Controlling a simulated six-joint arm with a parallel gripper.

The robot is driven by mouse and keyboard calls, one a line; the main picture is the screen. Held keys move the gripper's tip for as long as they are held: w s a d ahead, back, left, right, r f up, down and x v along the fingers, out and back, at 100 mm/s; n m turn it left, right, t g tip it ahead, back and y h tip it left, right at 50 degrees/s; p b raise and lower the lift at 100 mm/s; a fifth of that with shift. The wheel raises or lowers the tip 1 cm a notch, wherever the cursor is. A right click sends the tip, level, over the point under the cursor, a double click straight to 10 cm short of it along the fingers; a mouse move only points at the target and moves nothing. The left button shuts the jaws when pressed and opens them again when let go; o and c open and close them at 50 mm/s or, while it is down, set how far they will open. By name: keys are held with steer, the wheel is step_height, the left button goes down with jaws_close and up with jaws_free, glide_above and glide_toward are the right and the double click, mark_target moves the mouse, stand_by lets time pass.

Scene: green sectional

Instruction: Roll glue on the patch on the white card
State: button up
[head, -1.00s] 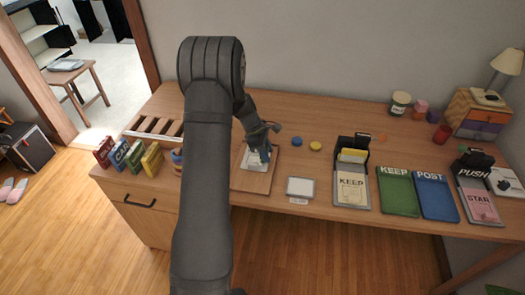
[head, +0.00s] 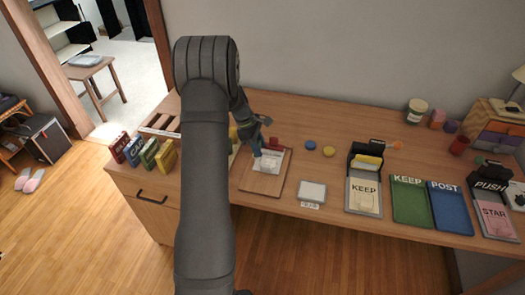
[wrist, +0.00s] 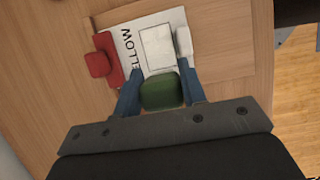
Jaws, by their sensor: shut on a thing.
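The white card (wrist: 133,63) lies on a wooden board (head: 261,186); part of a printed word, "LLOW", shows on it. The pale square patch (wrist: 157,48) is outlined on the card. My gripper (wrist: 160,90) is shut on a green block-like thing (wrist: 161,93), apparently the glue roller, just beside the patch's near edge in the wrist view. Its underside is hidden, so I cannot tell whether it touches the card. In the head view my gripper (head: 257,149) is over the card (head: 270,166). A red block (wrist: 103,62) and a white block (wrist: 183,42) sit at the card's sides.
Small upright boxes (head: 143,152) stand left of the board. Bare tabletop lies behind the discs.

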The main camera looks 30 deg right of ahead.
steer(key=shift+r, duration=2.85)
steer(key=n, duration=0.1)
steer(key=n+t, duration=0.1)
steer(key=n, duration=0.1)
steer(key=n+h, duration=0.1)
steer(key=n, duration=0.1)
steer(key=shift+a+f+t, duration=0.2)
steer(key=shift+f+t, duration=0.1)
steer(key=shift+f, duration=0.05)
steer(key=n+t, duration=0.2)
steer(key=n, duration=0.2)
steer(key=shift+f+n, duration=0.1)
steer(key=shift+n, duration=0.3)
steer(key=n+t, duration=0.1)
steer(key=n, duration=0.2)
steer(key=shift+d+n, duration=0.15)
steer(key=shift+n, duration=0.25)
steer(key=n+t, duration=0.1)
steer(key=n, duration=0.1)
steer(key=r+n+y, duration=0.1)
steer(key=n, duration=0.1)
steer(key=shift+s+d+t, duration=0.15)
steer(key=shift+t, duration=0.25)
steer(key=shift+f, duration=0.1)
